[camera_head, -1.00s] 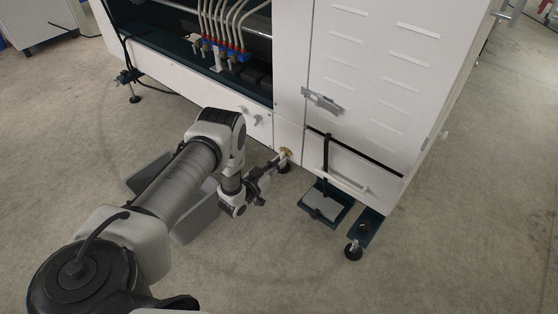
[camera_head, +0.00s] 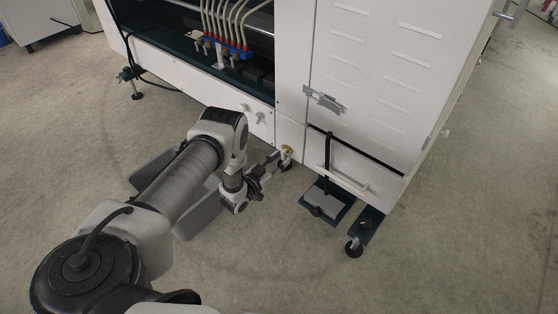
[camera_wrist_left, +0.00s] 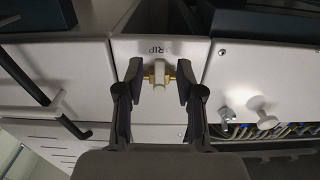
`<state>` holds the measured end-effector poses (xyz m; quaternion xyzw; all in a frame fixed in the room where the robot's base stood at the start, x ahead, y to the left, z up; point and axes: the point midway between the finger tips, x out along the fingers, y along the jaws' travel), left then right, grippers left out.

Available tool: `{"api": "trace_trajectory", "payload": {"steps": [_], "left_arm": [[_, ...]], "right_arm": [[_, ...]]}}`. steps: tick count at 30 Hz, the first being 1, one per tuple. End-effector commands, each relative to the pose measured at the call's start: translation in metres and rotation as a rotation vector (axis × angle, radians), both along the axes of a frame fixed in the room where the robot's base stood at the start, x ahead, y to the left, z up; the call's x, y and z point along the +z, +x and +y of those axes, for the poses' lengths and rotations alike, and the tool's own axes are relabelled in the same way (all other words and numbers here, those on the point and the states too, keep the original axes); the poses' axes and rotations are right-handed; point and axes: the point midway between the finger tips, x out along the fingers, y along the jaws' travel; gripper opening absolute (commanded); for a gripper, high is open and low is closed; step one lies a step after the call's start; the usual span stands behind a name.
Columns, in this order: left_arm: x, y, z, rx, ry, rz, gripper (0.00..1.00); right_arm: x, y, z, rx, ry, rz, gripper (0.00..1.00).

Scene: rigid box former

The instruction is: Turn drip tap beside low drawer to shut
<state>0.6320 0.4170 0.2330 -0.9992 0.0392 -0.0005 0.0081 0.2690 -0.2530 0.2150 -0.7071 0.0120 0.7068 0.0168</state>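The drip tap (camera_head: 287,149) is a small brass fitting low on the white machine front, left of the low drawer (camera_head: 352,168). In the left wrist view the tap's pale lever (camera_wrist_left: 159,73) stands upright in the picture across its brass body, below a partly hidden label ending in "RIP". My left gripper (camera_head: 279,156) is at the tap. In the wrist view its two dark fingers (camera_wrist_left: 159,82) are open, one on each side of the tap, with gaps beside the lever. Whether they touch the brass ends is unclear. My right gripper is not in view.
Another tap or knob (camera_wrist_left: 263,112) and a metal valve (camera_wrist_left: 227,114) sit on the neighbouring panel. The drawer's bar handle (camera_head: 343,180) projects from its front. A dark foot pedal (camera_head: 326,201) and levelling feet stand below. Grey bins (camera_head: 200,212) lie under my left arm.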

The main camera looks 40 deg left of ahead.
Motion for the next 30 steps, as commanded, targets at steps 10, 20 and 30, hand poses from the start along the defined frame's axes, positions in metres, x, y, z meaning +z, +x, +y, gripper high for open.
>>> {"api": "trace_trajectory", "payload": {"steps": [10, 20, 30], "left_arm": [[-0.001, -0.019, 0.002, 0.001, -0.002, 0.004, 0.36], [-0.001, -0.100, 0.009, 0.002, -0.002, 0.004, 0.36], [0.000, -0.120, 0.009, 0.000, -0.001, 0.000, 0.36]], "right_arm": [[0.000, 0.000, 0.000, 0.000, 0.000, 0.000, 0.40], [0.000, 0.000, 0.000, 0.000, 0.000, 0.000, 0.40], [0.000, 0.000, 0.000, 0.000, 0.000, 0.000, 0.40]]}}
